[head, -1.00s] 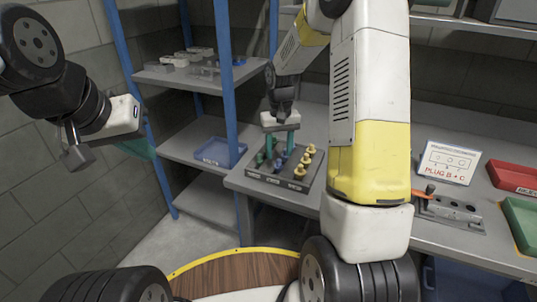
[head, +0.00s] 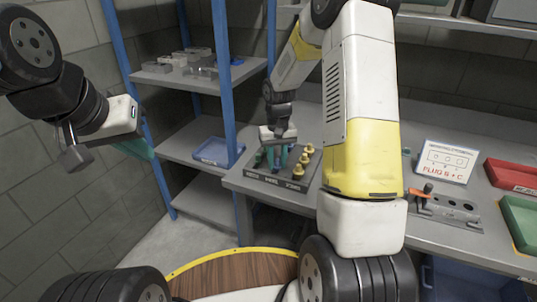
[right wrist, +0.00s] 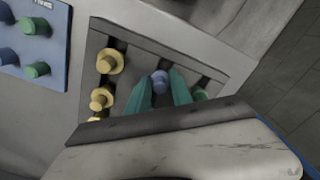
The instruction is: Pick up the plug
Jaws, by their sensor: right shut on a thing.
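A grey plug rack (head: 262,178) stands at the near left corner of the bench, with rows of yellow, blue and green plugs. My right gripper (head: 271,160) is low over it, its teal fingers down among the plugs. In the right wrist view the gripper (right wrist: 161,90) is shut on a blue plug (right wrist: 159,78), one finger on each side. Yellow plugs (right wrist: 103,98) stand in a row to the left, and a green plug (right wrist: 199,94) is partly hidden by a finger. My left gripper (head: 138,148) hangs away from the bench; its finger gap is not clear.
A card reading "PLUG B + C" (head: 446,162) stands behind a grey socket block (head: 450,209) with an orange-handled lever. Red (head: 512,174) and green (head: 520,218) trays lie to the right. A blue panel (right wrist: 32,45) holds green and blue plugs. Blue shelf posts (head: 229,80) rise beside the rack.

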